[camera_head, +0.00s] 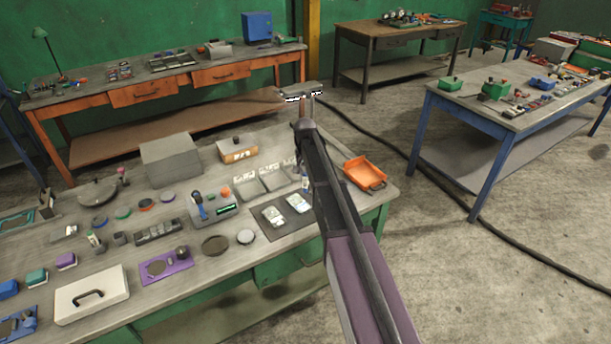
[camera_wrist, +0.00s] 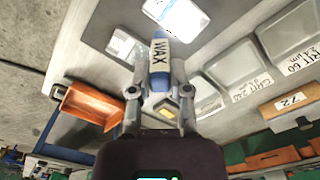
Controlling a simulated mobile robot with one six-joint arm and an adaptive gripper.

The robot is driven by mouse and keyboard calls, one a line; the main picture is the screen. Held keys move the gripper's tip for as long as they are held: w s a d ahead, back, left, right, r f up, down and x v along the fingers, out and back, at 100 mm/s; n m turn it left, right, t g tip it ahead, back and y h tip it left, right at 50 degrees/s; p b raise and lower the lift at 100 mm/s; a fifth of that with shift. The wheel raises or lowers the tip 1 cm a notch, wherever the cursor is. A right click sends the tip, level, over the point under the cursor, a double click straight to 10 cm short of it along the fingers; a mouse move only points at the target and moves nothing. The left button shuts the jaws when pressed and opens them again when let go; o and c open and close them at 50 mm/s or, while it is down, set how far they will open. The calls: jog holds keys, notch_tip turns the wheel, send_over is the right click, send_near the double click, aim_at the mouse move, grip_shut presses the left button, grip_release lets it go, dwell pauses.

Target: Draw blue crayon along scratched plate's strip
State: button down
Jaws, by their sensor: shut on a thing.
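My gripper (camera_wrist: 160,90) is shut on the blue crayon (camera_wrist: 160,52), which has a white label reading WAX. In the wrist view its far end overlaps a pale plate (camera_wrist: 182,17) on a dark grey mat; I cannot tell whether they touch. A second plate (camera_wrist: 125,46) lies to the left, partly behind the finger. In the head view the two plates (camera_head: 273,216) (camera_head: 298,203) lie on the dark mat (camera_head: 260,212), left of my arm. A bit of the crayon (camera_head: 305,185) shows beside my arm, which hides most of the gripper. I cannot make out which plate is scratched.
Grey grit trays (camera_head: 245,188) (camera_wrist: 238,70) stand close behind the mat. An orange pan (camera_head: 362,172) (camera_wrist: 92,103) is at the bench's right end.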

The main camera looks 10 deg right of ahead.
jog(key=shift+r+p, duration=1.55)
